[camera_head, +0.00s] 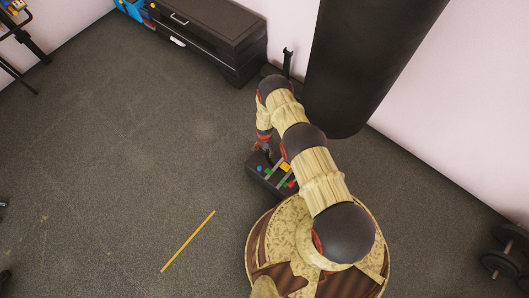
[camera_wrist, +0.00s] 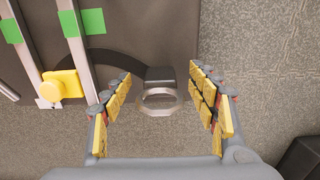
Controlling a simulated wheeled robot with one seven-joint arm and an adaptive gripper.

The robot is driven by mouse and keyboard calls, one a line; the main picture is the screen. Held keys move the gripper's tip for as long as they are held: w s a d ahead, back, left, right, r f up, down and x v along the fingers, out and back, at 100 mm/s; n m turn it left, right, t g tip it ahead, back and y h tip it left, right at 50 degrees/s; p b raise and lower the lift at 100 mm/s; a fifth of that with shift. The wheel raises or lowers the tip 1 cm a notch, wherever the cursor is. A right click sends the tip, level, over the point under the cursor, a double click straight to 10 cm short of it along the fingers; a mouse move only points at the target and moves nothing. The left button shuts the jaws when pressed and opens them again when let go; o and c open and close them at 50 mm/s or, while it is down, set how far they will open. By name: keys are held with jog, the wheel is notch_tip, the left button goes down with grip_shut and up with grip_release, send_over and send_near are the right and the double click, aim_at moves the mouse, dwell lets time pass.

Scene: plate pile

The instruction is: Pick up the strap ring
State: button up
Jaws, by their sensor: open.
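The strap ring (camera_wrist: 160,112) is a silver-grey metal ring in the middle of the wrist view. It hangs off the end of a short black strap (camera_wrist: 160,75) at the edge of a dark board or box (camera_wrist: 150,25). My gripper (camera_wrist: 160,78) is open, with its yellow-padded fingers on the left and right of the ring and strap. Gaps show on both sides, so neither finger appears to touch the ring. In the head view my gripper (camera_head: 262,146) is beside the dark box (camera_head: 262,180), and the ring cannot be made out.
Metal rails with green pieces (camera_wrist: 92,21) and a yellow knob (camera_wrist: 60,88) lie left of my gripper. A black punching bag (camera_head: 365,65) hangs close behind the arm. A dark cabinet (camera_head: 215,30) stands at the back wall. The left floor is mostly clear.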

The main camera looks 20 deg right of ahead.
jog(key=shift+c, duration=0.4)
jog(key=c, duration=1.4)
jog(key=shift+r, duration=0.1)
jog(key=shift+w+r, duration=0.1)
jog(key=shift+r, duration=0.4)
notch_tip(320, 180, up, 2)
jog(key=shift+r+p, duration=0.25)
jog(key=shift+p, duration=0.6)
jog(key=s+a+r+p, duration=0.3)
jog(key=s+a+r, duration=0.1)
jog(key=s+a, duration=0.1)
jog(key=s+a+r+p, duration=0.3)
jog(key=s+a+r, duration=0.2)
jog(key=shift+s+r, duration=0.1)
jog(key=shift+r, duration=0.05)
